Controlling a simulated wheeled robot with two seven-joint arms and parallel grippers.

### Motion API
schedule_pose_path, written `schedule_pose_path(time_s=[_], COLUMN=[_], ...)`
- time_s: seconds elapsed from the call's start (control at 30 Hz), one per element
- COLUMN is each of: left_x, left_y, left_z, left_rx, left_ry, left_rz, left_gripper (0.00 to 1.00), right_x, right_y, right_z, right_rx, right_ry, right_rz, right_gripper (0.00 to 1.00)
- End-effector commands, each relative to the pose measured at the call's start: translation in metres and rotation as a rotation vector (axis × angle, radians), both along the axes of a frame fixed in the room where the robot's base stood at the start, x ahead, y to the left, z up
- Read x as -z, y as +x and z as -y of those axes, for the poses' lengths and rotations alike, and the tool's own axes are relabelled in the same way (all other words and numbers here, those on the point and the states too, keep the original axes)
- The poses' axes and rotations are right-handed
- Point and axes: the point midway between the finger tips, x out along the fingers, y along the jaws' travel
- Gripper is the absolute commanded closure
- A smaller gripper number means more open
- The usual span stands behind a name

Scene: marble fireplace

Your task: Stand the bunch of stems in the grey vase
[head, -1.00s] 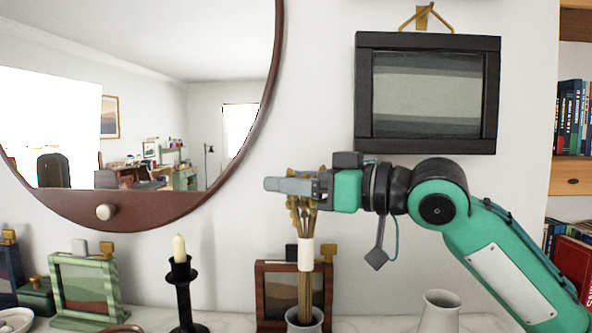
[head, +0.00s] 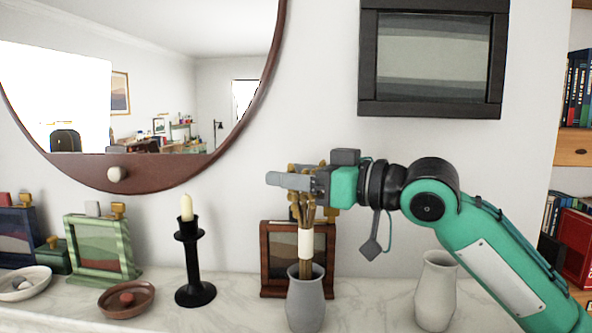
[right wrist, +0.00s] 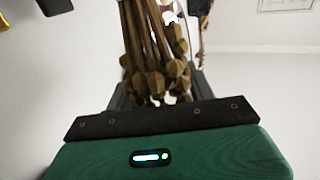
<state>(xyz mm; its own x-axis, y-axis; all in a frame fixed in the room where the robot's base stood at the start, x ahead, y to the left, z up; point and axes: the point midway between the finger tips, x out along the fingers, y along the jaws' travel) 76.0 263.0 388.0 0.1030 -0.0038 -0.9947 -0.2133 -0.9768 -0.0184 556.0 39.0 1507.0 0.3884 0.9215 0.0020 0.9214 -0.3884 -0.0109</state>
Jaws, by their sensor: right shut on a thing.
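The bunch of brown stems (head: 305,212) has a white band (head: 305,244) around it and seed heads at the top. It is nearly upright above the grey vase (head: 306,302), which stands on the marble mantel. The lower ends pass into the vase mouth and are hidden there. My right gripper (head: 293,182) is shut on the stems near their top, above the vase. In the right wrist view the stems (right wrist: 152,45) and their seed heads show at the jaws. My left gripper is not in view.
A brown picture frame (head: 266,258) stands close behind the grey vase. A black candlestick (head: 190,262) is to the left, and a pale vase (head: 435,290) to the right. A brown dish (head: 113,301) and green frame (head: 77,250) are farther left. The mantel (head: 365,300) between the vases is clear.

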Motion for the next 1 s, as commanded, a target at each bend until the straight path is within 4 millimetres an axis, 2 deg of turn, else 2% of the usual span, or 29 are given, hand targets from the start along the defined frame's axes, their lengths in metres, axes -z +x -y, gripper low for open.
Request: schedule_pose_path(time_s=[0.03,0.13,0.17,0.43,0.57,0.67,1.0], left_x=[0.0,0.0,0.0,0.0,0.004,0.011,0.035], left_y=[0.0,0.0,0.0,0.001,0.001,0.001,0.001], left_z=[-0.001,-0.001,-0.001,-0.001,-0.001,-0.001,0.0], left_rx=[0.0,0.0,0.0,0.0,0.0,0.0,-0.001], left_ry=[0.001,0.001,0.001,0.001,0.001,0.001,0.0], left_rz=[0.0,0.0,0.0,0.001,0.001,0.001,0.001], left_gripper=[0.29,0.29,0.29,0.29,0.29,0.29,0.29], right_x=[0.0,0.0,0.0,0.0,0.002,0.003,0.002], right_y=[0.0,0.0,0.0,0.0,-0.003,-0.009,-0.04], right_z=[0.0,0.0,0.0,0.001,0.009,0.023,0.093], right_rx=[0.0,0.0,0.0,0.0,0.002,0.003,0.004], right_ry=[0.0,0.0,0.0,0.0,0.0,0.0,0.0], right_rz=[0.0,0.0,0.0,0.0,0.0,0.001,0.001], right_gripper=[0.43,0.24,0.2,0.2,0.2,0.2,0.2])
